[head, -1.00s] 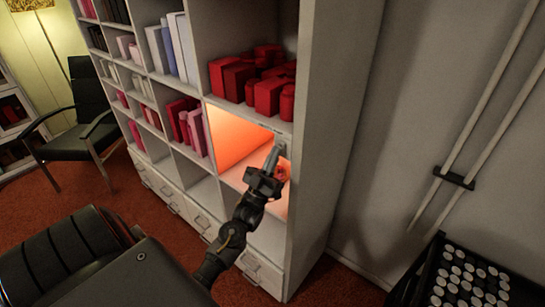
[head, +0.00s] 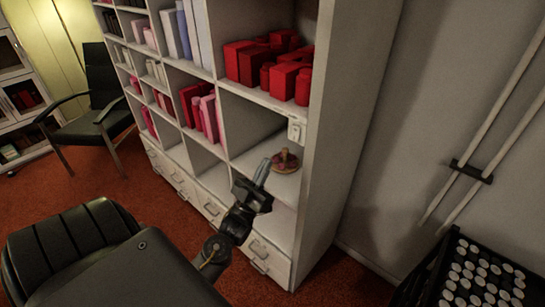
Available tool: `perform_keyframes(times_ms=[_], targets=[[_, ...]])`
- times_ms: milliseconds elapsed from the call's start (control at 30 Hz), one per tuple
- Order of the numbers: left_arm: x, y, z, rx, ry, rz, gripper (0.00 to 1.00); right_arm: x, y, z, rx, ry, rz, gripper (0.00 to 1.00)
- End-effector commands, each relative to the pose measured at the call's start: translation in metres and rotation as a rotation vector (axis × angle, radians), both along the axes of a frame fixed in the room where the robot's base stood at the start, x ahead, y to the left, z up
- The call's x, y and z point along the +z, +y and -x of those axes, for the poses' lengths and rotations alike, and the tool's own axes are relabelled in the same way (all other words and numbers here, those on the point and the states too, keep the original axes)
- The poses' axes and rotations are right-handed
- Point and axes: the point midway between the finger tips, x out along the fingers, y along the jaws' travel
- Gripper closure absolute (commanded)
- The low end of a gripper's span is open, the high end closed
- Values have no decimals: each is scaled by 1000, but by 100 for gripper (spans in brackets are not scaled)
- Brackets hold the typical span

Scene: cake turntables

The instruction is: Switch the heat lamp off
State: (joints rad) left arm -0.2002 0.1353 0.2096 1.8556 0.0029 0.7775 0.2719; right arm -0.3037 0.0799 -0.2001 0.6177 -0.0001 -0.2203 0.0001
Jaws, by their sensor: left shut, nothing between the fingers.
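The heat lamp's compartment in the white shelf unit (head: 328,160) shows no orange glow. A small pale switch box (head: 296,131) sits at the top right of that compartment, on the shelf's upright. The lamp itself cannot be made out. My left gripper (head: 263,172) is shut and empty, in front of the compartment, below and left of the switch box and apart from it. A small brown and pink object (head: 286,160) stands on the compartment floor, just right of the fingertips. My right gripper is not in view.
Red boxes (head: 268,64) fill the compartment above. Books (head: 202,112) stand in the compartment to the left. A black chair (head: 100,95) stands at the far left. A black crate with white round tops (head: 475,278) is at the lower right.

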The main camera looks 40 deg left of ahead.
Motion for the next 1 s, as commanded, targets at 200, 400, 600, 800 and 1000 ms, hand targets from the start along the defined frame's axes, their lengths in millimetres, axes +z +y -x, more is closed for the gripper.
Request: perform_keyframes(times_ms=[200, 400, 600, 800, 1000], targets=[[-16, 1, 20, 2, 0, -1, 100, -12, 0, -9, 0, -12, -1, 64], [-17, 2, 24, 4, 0, 0, 100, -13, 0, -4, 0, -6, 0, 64], [-17, 2, 24, 4, 0, 0, 100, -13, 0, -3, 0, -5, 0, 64], [-17, 3, 24, 4, 0, 0, 100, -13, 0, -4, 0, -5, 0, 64], [-22, 5, 18, 30, 41, -8, 100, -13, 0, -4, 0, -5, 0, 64]])
